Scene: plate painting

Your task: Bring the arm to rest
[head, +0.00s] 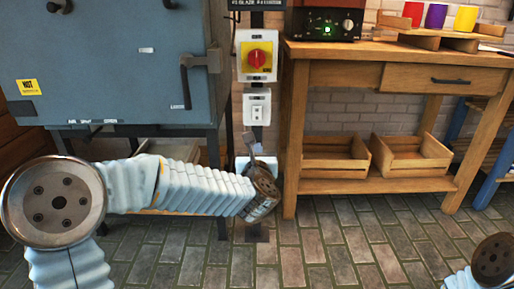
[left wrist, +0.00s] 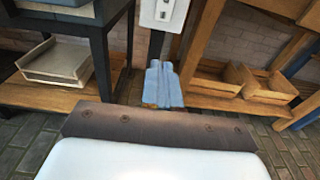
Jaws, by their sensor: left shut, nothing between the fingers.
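My left arm reaches in from the left in the head view, covered in a pale ribbed sleeve. My left gripper (head: 253,143) is at its end, in front of the lower part of the post with the switches. In the left wrist view the blue fingers of the left gripper (left wrist: 163,72) are together, with nothing between them. They point toward the gap between the kiln stand and the wooden bench. Only a joint of my right arm shows at the lower right of the head view; its gripper is out of view.
The blue-grey kiln (head: 110,60) stands on the left. The wooden workbench (head: 335,50) holds a controller box (head: 325,22) and red, purple and yellow cups (head: 436,16). Wooden crates (head: 336,158) sit on its lower shelf. The brick floor (head: 350,240) in front is clear.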

